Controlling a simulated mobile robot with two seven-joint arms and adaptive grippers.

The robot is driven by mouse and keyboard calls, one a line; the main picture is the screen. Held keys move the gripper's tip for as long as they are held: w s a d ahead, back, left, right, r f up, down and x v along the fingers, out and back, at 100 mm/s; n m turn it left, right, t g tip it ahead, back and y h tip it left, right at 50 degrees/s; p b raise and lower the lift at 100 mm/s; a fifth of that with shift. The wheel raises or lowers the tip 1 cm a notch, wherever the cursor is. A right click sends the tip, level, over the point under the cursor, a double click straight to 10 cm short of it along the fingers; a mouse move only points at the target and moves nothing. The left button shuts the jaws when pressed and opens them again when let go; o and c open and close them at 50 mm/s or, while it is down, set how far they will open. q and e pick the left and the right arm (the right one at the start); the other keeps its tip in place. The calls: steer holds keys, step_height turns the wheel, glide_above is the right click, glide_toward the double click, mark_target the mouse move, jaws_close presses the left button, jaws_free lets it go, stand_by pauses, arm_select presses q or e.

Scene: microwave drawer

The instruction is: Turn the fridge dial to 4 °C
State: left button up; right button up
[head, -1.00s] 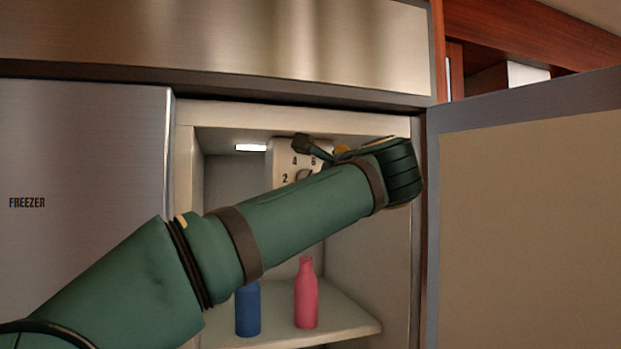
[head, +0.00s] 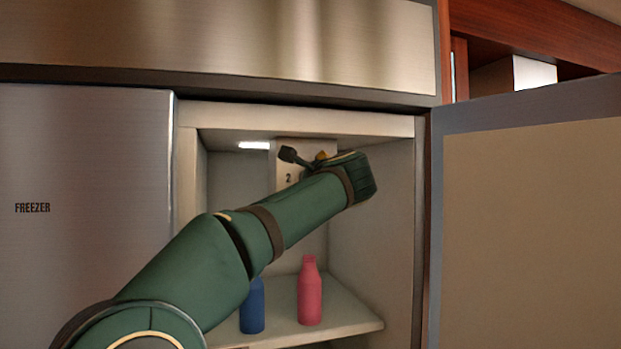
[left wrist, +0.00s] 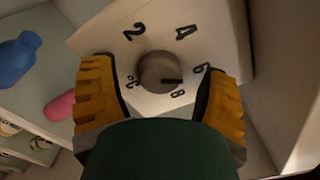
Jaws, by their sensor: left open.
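The fridge dial (left wrist: 159,68) is a round grey knob on a pale panel (left wrist: 228,40) marked 2, 4, 6, 8 and °C. Its dark pointer line lies between 6 and 8 in the left wrist view. My left gripper (left wrist: 158,80) is open, its yellow-padded fingers on either side of the dial; I cannot tell whether they touch it. In the head view my left gripper (head: 305,156) is at the panel (head: 284,165) high in the fridge. There it hides the dial and most numbers; only the 2 shows.
A blue bottle (head: 252,308) and a pink bottle (head: 310,295) stand on the shelf (head: 350,325) below my arm. The fridge door (head: 530,220) is open at the right. The freezer door (head: 80,150) is shut at the left.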

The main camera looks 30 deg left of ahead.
arm_select(q)
steer(key=shift+s, duration=0.1)
steer(key=c, duration=1.2)
steer(key=shift+c, duration=0.2)
steer(key=shift+n, duration=0.4)
steer(key=n+b, duration=0.5)
steer(key=n, duration=0.6)
steer(key=o, duration=1.2)
steer(key=shift+a, duration=0.1)
steer(key=shift+o, duration=0.2)
